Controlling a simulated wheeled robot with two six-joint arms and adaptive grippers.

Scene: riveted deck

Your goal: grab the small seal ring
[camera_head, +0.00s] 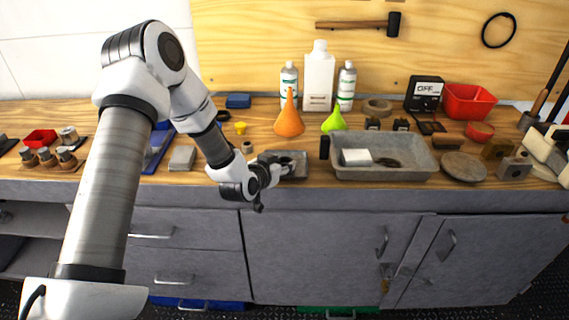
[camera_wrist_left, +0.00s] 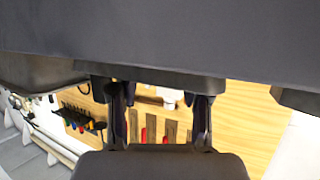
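I cannot make out the small seal ring for sure in either view. My left gripper (camera_head: 286,170) is at the front of the bench, at a small grey metal tray (camera_head: 298,156) and partly covering it. What lies in that tray is too small and too hidden to tell. In the left wrist view the two dark fingers of my left gripper (camera_wrist_left: 160,112) stand apart, with nothing seen held between them. My right gripper is not in view.
A larger grey tray (camera_head: 384,174) with a white block (camera_head: 356,157) stands just right of my gripper. Orange (camera_head: 289,122) and green (camera_head: 333,122) funnels and bottles (camera_head: 319,80) stand behind. A grey block (camera_head: 182,159) lies left. A black loop (camera_head: 486,31) hangs on the wall.

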